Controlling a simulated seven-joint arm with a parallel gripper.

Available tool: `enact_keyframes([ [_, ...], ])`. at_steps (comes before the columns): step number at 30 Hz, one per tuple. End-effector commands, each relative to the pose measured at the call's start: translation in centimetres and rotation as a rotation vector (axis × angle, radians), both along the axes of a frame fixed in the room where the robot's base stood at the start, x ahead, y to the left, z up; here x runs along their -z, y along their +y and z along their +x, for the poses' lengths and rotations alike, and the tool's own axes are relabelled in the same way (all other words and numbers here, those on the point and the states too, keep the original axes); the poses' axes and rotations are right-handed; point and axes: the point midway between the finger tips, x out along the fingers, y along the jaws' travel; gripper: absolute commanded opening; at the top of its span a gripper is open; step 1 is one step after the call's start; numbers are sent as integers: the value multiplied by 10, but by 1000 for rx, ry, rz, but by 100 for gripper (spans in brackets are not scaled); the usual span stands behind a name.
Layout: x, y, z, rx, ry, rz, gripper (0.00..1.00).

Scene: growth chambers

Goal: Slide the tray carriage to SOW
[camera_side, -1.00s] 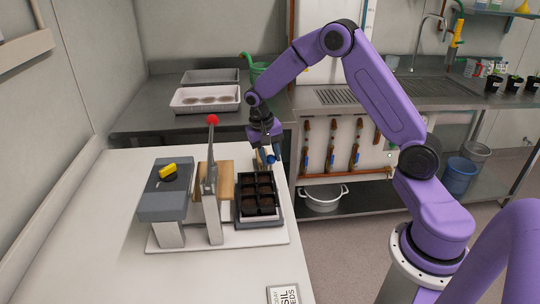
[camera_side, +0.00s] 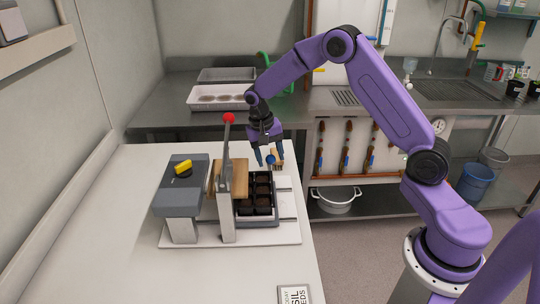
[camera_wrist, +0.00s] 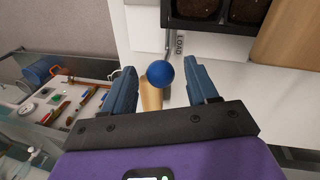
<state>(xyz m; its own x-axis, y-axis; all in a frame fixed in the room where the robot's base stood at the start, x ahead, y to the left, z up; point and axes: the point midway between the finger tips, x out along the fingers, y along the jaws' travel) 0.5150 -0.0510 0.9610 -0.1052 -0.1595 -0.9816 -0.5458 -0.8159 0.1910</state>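The tray carriage (camera_side: 257,222) holds a black cell tray of dark soil and sits on the white base plate (camera_side: 289,225), its left part under the tan wooden board (camera_side: 231,178). A blue ball knob (camera_wrist: 160,73) stands on a thin rod behind the tray. It also shows in the side view (camera_side: 270,160). My gripper (camera_wrist: 163,82) is open, with a finger on each side of the knob and visible gaps between. The LOAD mark (camera_wrist: 180,45) lies on the plate beside the rod. I cannot see a SOW mark.
A red-knobbed lever (camera_side: 229,118) stands upright left of the carriage. A grey box (camera_side: 181,190) with a yellow knob is farther left. The white table (camera_side: 118,230) is clear at front left.

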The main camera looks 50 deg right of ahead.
Motion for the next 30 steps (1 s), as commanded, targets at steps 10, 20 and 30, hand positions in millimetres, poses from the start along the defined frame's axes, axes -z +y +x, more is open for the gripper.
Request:
enact_keyframes([
  [10,-22,4,3,-2,-3,0,58],
  [20,-89,15,10,-1,-5,0,58],
  [30,-151,25,17,0,-3,1,58],
])
